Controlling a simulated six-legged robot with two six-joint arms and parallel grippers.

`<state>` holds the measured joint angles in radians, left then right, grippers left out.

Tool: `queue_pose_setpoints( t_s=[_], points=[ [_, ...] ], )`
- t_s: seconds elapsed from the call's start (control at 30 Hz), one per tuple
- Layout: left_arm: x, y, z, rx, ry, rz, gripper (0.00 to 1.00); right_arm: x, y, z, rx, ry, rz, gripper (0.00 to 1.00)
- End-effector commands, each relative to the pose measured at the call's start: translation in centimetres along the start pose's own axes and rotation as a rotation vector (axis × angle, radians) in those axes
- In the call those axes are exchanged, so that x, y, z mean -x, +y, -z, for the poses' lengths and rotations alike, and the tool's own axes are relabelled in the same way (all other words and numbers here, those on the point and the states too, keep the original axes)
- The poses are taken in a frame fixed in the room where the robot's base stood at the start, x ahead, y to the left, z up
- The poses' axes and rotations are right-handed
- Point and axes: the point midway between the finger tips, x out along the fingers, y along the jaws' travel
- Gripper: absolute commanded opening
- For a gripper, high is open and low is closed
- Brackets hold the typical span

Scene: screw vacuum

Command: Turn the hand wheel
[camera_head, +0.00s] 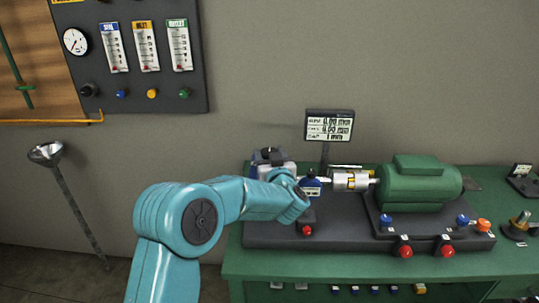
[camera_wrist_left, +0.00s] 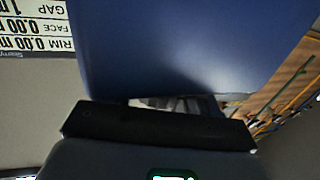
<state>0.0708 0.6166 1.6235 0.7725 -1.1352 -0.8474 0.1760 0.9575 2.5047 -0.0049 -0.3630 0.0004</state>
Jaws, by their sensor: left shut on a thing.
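My left arm reaches from the bottom over the left end of the bench. Its gripper (camera_head: 269,158) is at the left end of the dark machine base, left of the small display. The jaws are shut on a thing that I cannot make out. In the left wrist view a large dark blue surface (camera_wrist_left: 185,45) fills the upper middle, very close to the camera. A black bar (camera_wrist_left: 155,127) of my gripper crosses below it. I cannot pick out the hand wheel for certain; my arm and gripper hide part of the machine. My right gripper is not in view.
A green motor (camera_head: 420,187) and a silver coupling (camera_head: 351,180) sit on the dark base (camera_head: 345,238), with red and blue knobs along it. The display (camera_head: 330,126) stands behind. A gauge panel (camera_head: 148,90) hangs on the wall. A funnel stand (camera_head: 47,153) is at left.

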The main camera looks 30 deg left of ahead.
Motion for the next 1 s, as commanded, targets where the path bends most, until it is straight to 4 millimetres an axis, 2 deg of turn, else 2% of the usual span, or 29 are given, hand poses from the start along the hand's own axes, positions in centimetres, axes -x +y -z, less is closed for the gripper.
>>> queue_pose_setpoints(
  t_s=[0.13, 0.17, 0.2, 0.57, 0.67, 0.77, 1.0],
  points=[
    [-0.1, 0.0, 0.3, 0.003, 0.007, 0.000, 0.30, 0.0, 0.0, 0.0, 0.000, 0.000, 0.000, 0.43],
    [-0.1, 0.0, 0.3, 0.004, 0.007, 0.000, 0.70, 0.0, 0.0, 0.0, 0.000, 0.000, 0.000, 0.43],
    [-0.1, 0.0, 0.3, 0.004, 0.007, 0.000, 0.81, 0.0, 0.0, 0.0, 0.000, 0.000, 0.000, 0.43],
    [0.5, 0.1, 0.1, 0.002, 0.003, -0.002, 0.81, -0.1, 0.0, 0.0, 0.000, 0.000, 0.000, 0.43],
    [1.9, 0.1, 0.1, 0.002, 0.003, -0.004, 0.81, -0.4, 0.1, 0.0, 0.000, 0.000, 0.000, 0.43],
    [4.3, 0.1, 0.0, 0.002, 0.003, -0.006, 0.81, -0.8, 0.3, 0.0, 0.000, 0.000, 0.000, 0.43],
    [10.8, 0.1, 0.1, 0.003, 0.005, -0.006, 0.81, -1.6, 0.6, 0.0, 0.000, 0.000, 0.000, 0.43]
  ],
)
